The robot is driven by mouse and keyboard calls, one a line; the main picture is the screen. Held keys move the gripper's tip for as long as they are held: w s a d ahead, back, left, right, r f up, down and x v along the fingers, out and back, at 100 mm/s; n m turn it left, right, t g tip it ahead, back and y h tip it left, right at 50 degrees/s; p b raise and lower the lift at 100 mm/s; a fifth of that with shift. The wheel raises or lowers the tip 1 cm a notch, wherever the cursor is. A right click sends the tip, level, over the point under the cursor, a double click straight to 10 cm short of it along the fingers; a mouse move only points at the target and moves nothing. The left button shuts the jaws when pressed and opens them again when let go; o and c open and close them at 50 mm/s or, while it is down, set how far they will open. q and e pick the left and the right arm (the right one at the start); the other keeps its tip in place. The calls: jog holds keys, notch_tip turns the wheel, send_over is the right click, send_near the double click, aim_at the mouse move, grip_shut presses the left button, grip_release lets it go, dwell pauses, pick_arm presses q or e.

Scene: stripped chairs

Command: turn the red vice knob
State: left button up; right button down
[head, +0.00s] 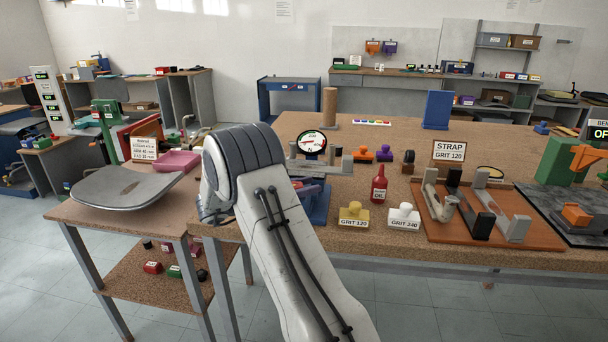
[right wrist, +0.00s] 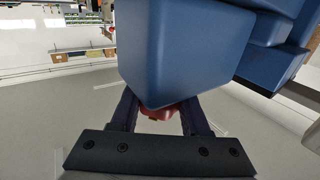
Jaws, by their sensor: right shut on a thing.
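The red vice knob (right wrist: 160,113) shows in the right wrist view, partly covered by the blue vice body (right wrist: 188,50). My right gripper (right wrist: 160,110) has one dark finger on each side of the knob and is shut on it. In the head view the blue vice (head: 318,203) stands at the front edge of the bench, partly behind my white right arm. The knob is hidden there, and most of the right gripper is hidden behind the arm too. My left gripper is in neither view.
The bench (head: 375,245) carries a round gauge (head: 311,144), a red oil bottle (head: 379,186), yellow and white grit blocks and a strap fixture on a brown board (head: 530,232). A lower side table (head: 120,215) holds a grey seat shell (head: 125,188).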

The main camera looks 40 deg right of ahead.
jog(key=m+g, duration=0.1)
jog(key=g, duration=0.1)
jog(key=m+g+y+p, duration=0.1)
jog(key=shift+s+a+m+g+y, duration=0.15)
jog(key=shift+s+m+g+y, duration=0.15)
jog(key=shift+s+g, duration=0.1)
jog(key=shift+s+a+m+g+y+p, duration=0.15)
jog(key=shift+m+g+y+p, duration=0.15)
jog(key=shift+m+g+y, duration=0.35)
jog(key=shift+s+m+g+y+p, duration=0.1)
jog(key=shift+m+g+y+p, duration=0.25)
jog(key=shift+g, duration=0.4)
jog(key=shift+s+f, duration=0.1)
jog(key=c, duration=0.7)
grip_release()
jog(key=o, duration=0.3)
jog(key=shift+s, duration=0.1)
